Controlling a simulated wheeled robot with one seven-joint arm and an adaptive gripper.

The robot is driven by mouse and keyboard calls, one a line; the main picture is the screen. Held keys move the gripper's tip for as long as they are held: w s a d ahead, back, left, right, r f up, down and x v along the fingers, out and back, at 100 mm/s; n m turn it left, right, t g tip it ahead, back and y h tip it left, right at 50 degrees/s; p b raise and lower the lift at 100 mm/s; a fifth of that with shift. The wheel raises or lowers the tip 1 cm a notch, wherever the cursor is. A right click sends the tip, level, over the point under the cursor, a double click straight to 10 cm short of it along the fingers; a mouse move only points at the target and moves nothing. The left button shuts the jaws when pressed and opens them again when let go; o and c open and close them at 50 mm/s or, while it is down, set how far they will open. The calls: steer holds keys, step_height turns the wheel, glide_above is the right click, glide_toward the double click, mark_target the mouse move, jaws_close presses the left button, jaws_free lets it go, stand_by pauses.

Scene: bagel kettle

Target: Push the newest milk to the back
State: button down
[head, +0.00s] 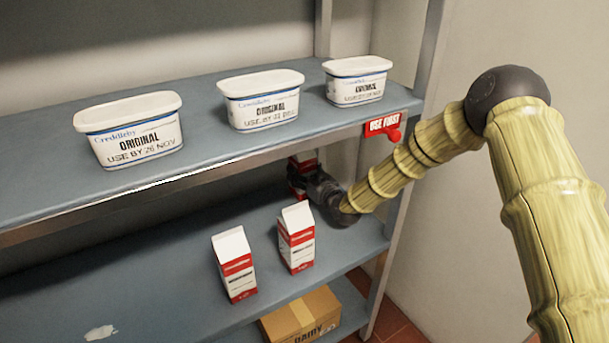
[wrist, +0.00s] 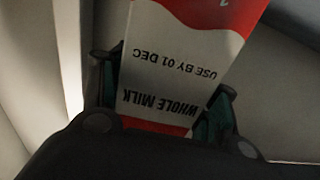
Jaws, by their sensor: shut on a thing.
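My gripper (head: 308,185) is shut on a red and white milk carton (wrist: 180,75), below the upper shelf. In the wrist view the carton shows upside down, reading "WHOLE MILK" and "USE BY 01 DEC", with a finger on each side. In the head view only part of this held carton (head: 303,161) shows; the upper shelf edge and my gripper hide the rest. Two other milk cartons, one on the left (head: 234,265) and one on the right (head: 296,237), stand upright on the middle shelf (head: 180,275), nearer the front. Their dates are too small to read.
Three white tubs, left (head: 130,130), middle (head: 262,100) and right (head: 357,81), stand on the upper shelf (head: 205,130). A red "USE FIRST" sign (head: 384,123) hangs at its right end. A cardboard dairy box (head: 300,314) sits below.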

steer(key=shift+b+x, duration=0.3)
steer(key=shift+x, duration=0.7)
steer(key=shift+c, duration=1.6)
jaws_free()
steer(key=shift+f, duration=0.1)
